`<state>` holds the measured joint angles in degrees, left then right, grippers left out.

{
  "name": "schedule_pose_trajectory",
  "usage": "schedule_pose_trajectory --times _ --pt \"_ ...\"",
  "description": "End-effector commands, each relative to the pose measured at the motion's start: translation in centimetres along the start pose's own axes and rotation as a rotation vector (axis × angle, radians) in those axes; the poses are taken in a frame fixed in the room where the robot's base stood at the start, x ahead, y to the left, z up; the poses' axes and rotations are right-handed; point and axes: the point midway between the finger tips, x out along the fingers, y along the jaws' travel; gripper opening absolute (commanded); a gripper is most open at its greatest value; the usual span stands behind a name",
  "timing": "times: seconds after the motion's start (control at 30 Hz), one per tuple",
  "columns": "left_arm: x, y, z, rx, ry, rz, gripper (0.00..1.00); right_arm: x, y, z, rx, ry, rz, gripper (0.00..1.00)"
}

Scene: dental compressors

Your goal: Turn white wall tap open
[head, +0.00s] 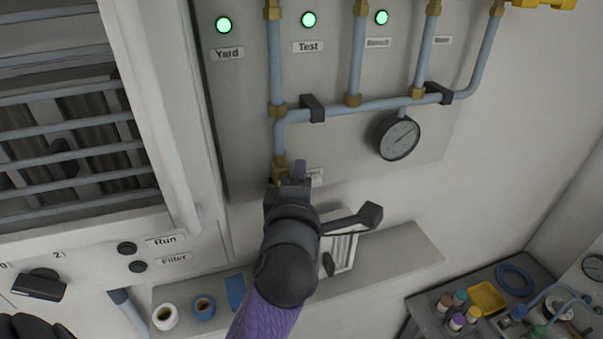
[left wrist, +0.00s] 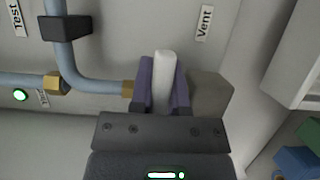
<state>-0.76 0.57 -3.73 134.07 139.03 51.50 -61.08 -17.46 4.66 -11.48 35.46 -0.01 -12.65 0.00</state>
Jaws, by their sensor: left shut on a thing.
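The white wall tap's handle (left wrist: 164,75) shows in the left wrist view as a pale upright bar, beside the "Vent" label (left wrist: 204,22). The purple fingers of my left gripper (left wrist: 163,88) stand on both sides of the handle and are shut on it. In the head view my left gripper (head: 290,171) is at the lower end of the blue pipe, by a brass fitting (head: 280,165). There the gripper hides the tap. My right gripper is not in view.
A grey panel carries blue pipes (head: 345,107), a round gauge (head: 398,137) and green lamps. A shelf (head: 400,252) juts out below, with tape rolls (head: 165,316) at its left. A cluttered bench (head: 425,312) stands at lower right, and a louvred cabinet at left.

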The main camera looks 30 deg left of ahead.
Motion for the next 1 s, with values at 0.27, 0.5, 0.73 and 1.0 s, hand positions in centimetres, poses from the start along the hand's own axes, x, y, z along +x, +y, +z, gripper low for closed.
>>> schedule_pose_trajectory --times 0.27,0.5,0.73,1.0 --pt "0.0 -0.1 0.0 0.000 0.000 -0.002 0.00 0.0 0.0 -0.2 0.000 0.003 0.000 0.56" --pt "0.0 0.0 0.0 -0.032 0.000 0.011 0.00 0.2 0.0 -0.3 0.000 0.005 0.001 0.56" --pt "0.0 0.2 0.1 -0.156 -0.002 0.062 0.00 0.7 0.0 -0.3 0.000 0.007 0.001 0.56" --pt "-0.1 0.7 -0.1 -0.387 -0.002 0.158 0.00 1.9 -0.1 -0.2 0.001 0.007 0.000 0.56"
